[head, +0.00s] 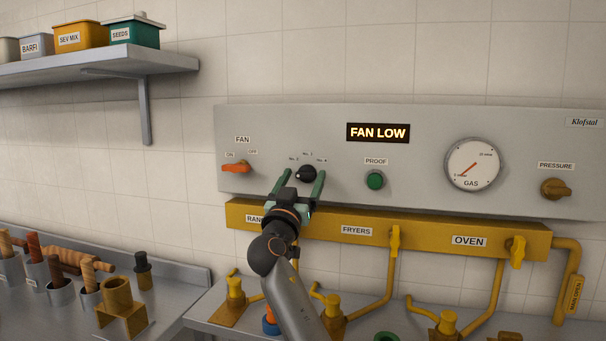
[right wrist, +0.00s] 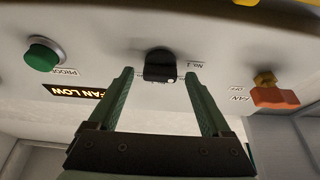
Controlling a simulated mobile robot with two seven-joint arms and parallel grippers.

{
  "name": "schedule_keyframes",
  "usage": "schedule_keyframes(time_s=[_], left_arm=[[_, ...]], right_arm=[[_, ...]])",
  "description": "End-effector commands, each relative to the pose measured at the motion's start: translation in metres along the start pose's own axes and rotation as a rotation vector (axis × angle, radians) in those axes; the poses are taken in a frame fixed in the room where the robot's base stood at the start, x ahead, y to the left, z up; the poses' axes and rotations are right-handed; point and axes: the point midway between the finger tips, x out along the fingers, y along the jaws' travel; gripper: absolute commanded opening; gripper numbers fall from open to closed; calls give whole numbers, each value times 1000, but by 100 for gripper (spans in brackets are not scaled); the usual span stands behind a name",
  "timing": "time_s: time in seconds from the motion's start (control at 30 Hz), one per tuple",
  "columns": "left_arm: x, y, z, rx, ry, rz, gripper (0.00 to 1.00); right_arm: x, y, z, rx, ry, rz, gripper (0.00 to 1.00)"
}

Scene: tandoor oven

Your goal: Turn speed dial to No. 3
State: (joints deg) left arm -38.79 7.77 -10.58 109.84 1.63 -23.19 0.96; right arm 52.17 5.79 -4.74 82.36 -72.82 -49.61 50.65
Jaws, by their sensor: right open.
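The speed dial (head: 306,174) is a small black knob on the grey panel (head: 430,150), with small number labels around its upper side. My right gripper (head: 299,180) is open, with its two green fingers on either side of the dial. The right wrist view, which is upside down, also shows the dial (right wrist: 159,66) between the fingertips (right wrist: 160,75), with a small gap visible on each side. A white mark shows on the dial there. Where the dial points is hard to tell. The lit display (head: 378,133) reads FAN LOW. My left gripper is not in view.
An orange fan switch (head: 236,167) is left of the dial. A green PROOF button (head: 375,180), gas gauge (head: 472,164) and PRESSURE knob (head: 555,188) are to the right. A yellow pipe box (head: 400,237) with valves runs below. A shelf (head: 100,66) is at upper left.

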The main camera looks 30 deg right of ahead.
Motion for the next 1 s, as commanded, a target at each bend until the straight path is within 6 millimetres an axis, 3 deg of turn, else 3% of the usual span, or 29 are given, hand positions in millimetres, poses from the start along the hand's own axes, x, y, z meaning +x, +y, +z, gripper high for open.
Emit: schedule_keyframes(time_s=[0.33,1.0], left_arm=[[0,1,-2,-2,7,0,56],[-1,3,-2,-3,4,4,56]], right_arm=[[4,0,0,0,0,1,82],[4,0,0,0,-1,1,7]])
